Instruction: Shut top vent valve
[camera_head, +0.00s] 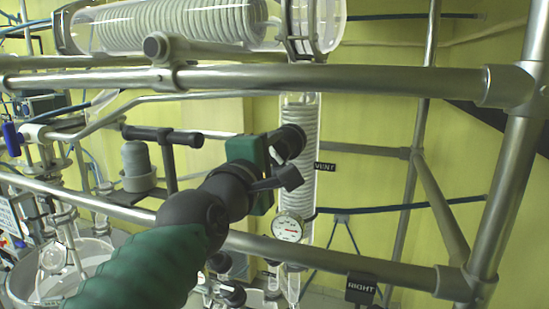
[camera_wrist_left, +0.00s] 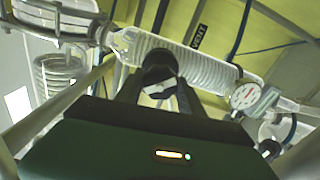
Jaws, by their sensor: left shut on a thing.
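The top vent valve (camera_wrist_left: 158,63) shows in the left wrist view as a dark round knob with a pale part below it, in front of the coiled glass condenser. My left gripper (camera_wrist_left: 158,93) is shut on it, with one dark finger on each side. In the head view my left gripper (camera_head: 289,160) reaches in to the condenser column (camera_head: 301,110), beside the black VENT label (camera_head: 325,167). The fingers there hide most of the valve, so its turn angle cannot be told. The label also shows in the wrist view (camera_wrist_left: 199,36). My right gripper is not in view.
A metal rail (camera_head: 350,79) crosses above my left gripper, and a lower rail (camera_head: 330,255) runs below it. A round gauge (camera_head: 289,228) sits on the column below the valve. A black RIGHT sign (camera_head: 361,288) hangs lower right. A glass vessel (camera_head: 60,270) stands lower left.

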